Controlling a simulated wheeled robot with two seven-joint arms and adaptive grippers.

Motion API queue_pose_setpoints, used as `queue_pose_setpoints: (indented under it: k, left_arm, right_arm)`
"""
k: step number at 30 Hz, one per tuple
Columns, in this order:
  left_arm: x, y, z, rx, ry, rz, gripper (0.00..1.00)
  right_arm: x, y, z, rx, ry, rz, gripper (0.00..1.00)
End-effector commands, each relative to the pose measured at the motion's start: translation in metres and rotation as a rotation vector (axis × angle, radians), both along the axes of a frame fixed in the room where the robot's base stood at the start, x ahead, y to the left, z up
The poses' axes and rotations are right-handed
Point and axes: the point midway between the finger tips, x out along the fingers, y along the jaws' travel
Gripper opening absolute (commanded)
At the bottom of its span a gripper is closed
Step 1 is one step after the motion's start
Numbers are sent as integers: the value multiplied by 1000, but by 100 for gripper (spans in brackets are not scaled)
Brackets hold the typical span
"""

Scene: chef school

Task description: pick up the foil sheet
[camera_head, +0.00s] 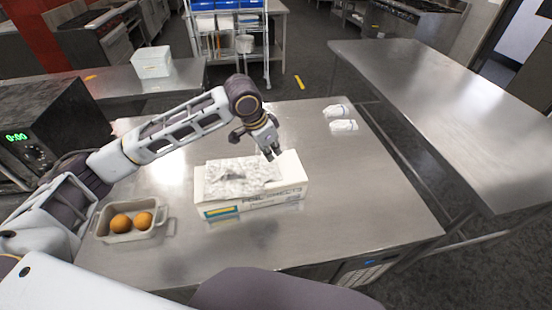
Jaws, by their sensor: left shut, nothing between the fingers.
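The foil sheet (238,174) is a crumpled silvery-white sheet in the open top of a white foil box (262,205) with printing on its front. The box stands on the steel table in the middle of the head view. My left gripper (273,156) is shut and empty. Its fingertips point down at the back right part of the box opening, just right of the crumpled foil; I cannot tell whether they touch it. My right gripper is not in view.
A tray (104,230) with two orange fruits (132,221) sits left of the box. A dark oven (45,125) stands at the far left. Two small white wrapped items (343,125) lie at the back right. The table right of the box is clear.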

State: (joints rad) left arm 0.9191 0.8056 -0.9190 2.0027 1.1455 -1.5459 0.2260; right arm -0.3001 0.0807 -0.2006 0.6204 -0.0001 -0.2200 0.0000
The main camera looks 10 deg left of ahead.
Motion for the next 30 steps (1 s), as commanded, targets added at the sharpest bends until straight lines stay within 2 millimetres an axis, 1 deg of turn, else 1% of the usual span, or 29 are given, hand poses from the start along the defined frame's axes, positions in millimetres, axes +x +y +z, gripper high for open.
queue_pose_setpoints:
  k: [1,3,9,13,20,21,30]
  left_arm:
    - [-1,1,7,-1,-3,-1,0]
    - [-4,4,15,0,-1,0,0]
    - [-8,8,30,1,-1,-1,0]
    - [-9,8,34,0,0,-1,0]
    - [-9,8,34,0,0,-1,0]
    - [-9,8,34,0,0,-1,1]
    - [-5,10,42,2,-17,2,39]
  right_arm:
    - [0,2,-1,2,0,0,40]
    - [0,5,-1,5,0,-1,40]
    - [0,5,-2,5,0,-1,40]
    - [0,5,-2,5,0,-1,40]
    - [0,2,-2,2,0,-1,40]
    - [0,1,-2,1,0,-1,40]
    - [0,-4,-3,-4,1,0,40]
